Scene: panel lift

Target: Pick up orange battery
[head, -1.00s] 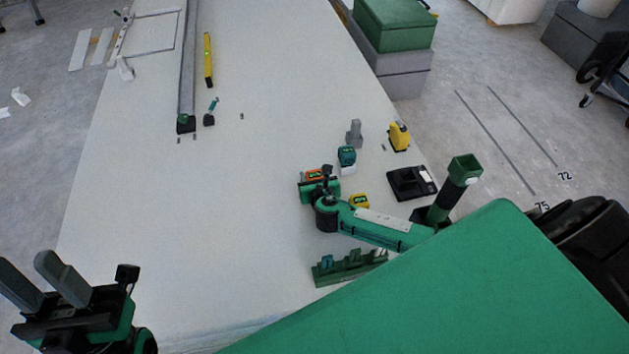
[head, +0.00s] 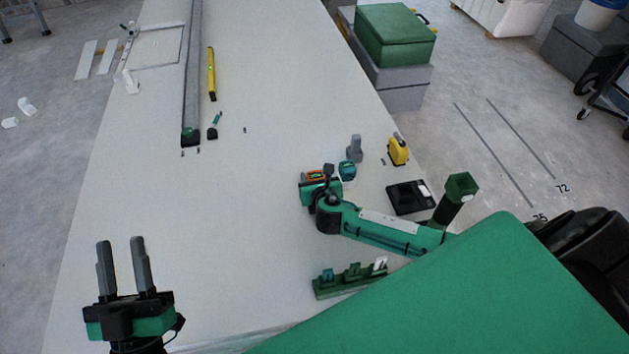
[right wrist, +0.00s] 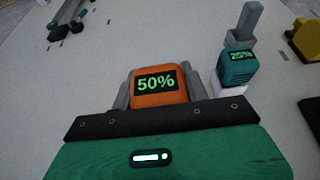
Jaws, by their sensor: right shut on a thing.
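The orange battery (right wrist: 158,86) has a dark display reading 50% and sits between the two grey fingers of my right gripper (right wrist: 156,92) in the right wrist view. The fingers are shut on its sides. In the head view my right gripper (head: 316,182) and the orange battery (head: 314,175) show at the middle right, with the gripper body hiding part of the battery. Whether the battery touches the table cannot be told. My left gripper (head: 122,252) is at the lower left, its two fingers apart, empty, pointing up the picture.
A teal battery (head: 347,170) stands on a white block beside the right gripper. A grey upright piece (head: 355,148), a yellow device (head: 398,150) and a black pad (head: 410,197) are nearby. A green rack (head: 350,280) lies below my right arm. The table's left half is mostly clear.

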